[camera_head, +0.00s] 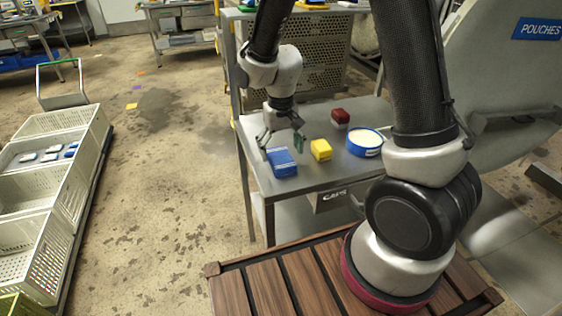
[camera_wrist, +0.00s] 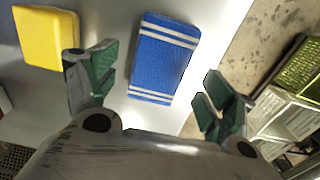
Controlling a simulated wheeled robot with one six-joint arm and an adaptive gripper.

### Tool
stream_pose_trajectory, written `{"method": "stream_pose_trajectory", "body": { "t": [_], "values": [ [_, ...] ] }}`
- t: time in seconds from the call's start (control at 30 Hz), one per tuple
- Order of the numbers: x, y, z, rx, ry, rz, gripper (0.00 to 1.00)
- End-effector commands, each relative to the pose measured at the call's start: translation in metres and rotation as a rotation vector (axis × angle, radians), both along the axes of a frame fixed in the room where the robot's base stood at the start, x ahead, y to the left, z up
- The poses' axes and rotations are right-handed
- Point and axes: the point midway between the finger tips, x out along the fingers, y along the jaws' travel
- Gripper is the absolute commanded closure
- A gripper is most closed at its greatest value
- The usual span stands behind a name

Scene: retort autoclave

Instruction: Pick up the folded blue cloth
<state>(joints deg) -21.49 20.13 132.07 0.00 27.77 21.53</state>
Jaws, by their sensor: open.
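The folded blue cloth (camera_head: 282,163) lies on the grey metal table (camera_head: 318,187) near its left edge. It is blue with white stripes, and it also shows in the wrist view (camera_wrist: 162,58). My gripper (camera_head: 281,138) is open just above and behind the cloth. In the wrist view the green-padded fingers (camera_wrist: 158,98) are spread wide, with the cloth in line with the gap between them, a little beyond the tips. Nothing is between the fingers.
A yellow block or sponge (camera_head: 321,150) lies close to the right of the cloth. Behind are a dark red block (camera_head: 340,118) and a blue round tub (camera_head: 364,143) with pale contents. Open floor lies between.

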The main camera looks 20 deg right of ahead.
Motion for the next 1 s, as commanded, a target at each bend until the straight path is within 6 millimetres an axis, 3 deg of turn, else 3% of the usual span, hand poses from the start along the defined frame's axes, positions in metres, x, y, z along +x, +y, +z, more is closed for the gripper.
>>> {"method": "stream_pose_trajectory", "body": {
  "t": [0.13,0.4,0.47,0.67,1.0],
  "values": [
    [-0.001,-0.001,-0.02,-0.001,0.002,0.0,0.17],
    [-0.001,0.0,-0.024,0.0,0.001,0.001,0.17],
    [-0.001,0.0,-0.024,0.0,0.001,0.001,0.24],
    [-0.001,0.0,-0.024,0.0,0.001,0.001,0.61],
    [0.0,0.0,-0.021,0.0,-0.001,0.001,0.63]
  ]
}}
